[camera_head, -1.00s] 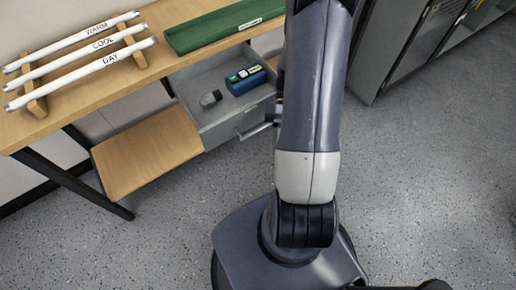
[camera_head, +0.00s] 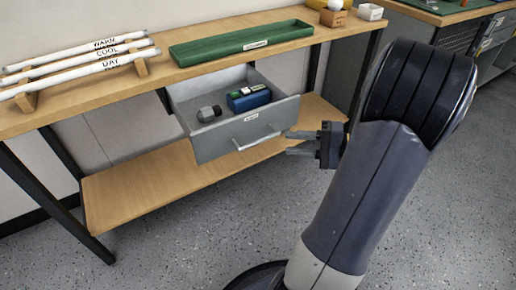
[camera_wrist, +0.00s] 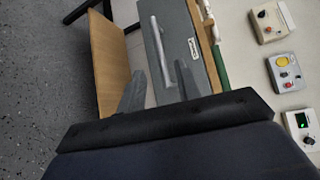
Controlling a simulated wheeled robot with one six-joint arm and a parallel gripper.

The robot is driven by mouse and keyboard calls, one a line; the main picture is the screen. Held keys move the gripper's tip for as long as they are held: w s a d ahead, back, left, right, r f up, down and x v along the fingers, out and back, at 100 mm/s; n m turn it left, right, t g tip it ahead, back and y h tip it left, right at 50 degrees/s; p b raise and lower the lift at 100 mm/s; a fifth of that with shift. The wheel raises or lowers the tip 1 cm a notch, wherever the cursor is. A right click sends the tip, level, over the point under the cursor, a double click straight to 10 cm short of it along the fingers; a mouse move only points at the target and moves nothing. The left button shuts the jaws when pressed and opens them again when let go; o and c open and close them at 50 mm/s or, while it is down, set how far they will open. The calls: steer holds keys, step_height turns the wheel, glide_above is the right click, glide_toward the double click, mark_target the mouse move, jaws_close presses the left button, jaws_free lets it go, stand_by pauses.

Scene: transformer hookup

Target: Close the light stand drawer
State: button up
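The grey light stand drawer (camera_head: 213,149) is pulled out under the wooden stand top in the head view. It holds a blue case (camera_head: 249,98) and a small grey object (camera_head: 209,113). Its front has a bar handle (camera_head: 257,141) and a white label. My gripper (camera_head: 289,143) is open and empty, just right of the drawer front, with its fingers pointing toward the handle and apart from it. In the wrist view the drawer front (camera_wrist: 181,32) and handle (camera_wrist: 157,39) lie beyond my spread fingers (camera_wrist: 160,70).
On the stand top (camera_head: 150,88) are a rack of white tubes (camera_head: 85,62) and a green tray (camera_head: 240,44). A lower wooden shelf (camera_head: 140,197) lies beneath the drawer. Small control boxes (camera_wrist: 270,20) show in the wrist view. The floor in front is clear.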

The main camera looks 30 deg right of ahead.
mark_target(258, 141)
steer(key=b+x, duration=0.2)
steer(key=x, duration=0.7)
steer(key=shift+w+a+f, duration=0.1)
steer(key=shift+w+a, duration=0.1)
steer(key=shift+a, duration=0.1)
jaws_close()
